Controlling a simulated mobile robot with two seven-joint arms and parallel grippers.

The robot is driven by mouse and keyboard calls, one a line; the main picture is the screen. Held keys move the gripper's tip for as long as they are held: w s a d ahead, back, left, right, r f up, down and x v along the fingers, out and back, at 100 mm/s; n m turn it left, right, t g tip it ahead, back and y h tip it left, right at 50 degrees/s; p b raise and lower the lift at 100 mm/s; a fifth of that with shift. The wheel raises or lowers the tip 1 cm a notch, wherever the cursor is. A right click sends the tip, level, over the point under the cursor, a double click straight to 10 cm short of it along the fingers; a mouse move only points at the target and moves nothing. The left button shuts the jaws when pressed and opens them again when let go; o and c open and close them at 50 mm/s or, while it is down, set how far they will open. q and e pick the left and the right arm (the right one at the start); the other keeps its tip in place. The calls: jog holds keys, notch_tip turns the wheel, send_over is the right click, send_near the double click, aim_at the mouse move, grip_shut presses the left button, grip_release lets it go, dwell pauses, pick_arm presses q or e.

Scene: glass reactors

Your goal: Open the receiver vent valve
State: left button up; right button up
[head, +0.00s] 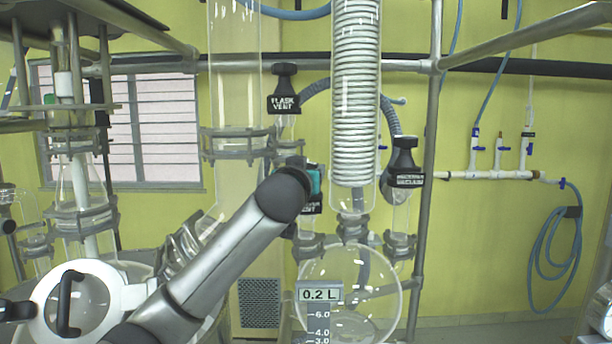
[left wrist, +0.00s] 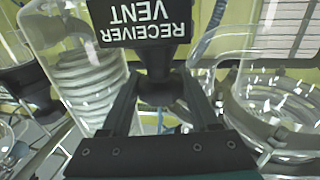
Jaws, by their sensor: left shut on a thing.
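The receiver vent valve has a black knob (left wrist: 158,88) and a black tag reading RECEIVER VENT (left wrist: 143,22), upside down in the left wrist view. In the head view most of this valve is hidden behind my left arm; the lower part of its tag (head: 311,209) shows above the glass receiver (head: 375,285). My left gripper (left wrist: 160,100) has its two dark fingers on either side of the knob and is shut on it. In the head view the gripper (head: 314,180) shows only as a small teal and black part past my wrist. My right gripper is not in view.
The flask vent valve (head: 284,90) stands above and left of my gripper. The receiver vacuum valve (head: 404,165) stands to the right, past the coiled glass condenser (head: 356,100). A steel upright (head: 428,190) and glass column (head: 235,70) flank this space.

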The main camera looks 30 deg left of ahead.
pick_arm(q)
jog(key=shift+n+g+y, duration=0.7)
jog(key=shift+n+y, duration=0.3)
jog(key=shift+y, duration=0.4)
jog(key=o, duration=1.4)
jog(key=shift+s+d+b, duration=0.4)
jog(key=shift+s, duration=0.05)
jog(key=shift+b+v, duration=1.55)
jog(key=shift+v, duration=5.5)
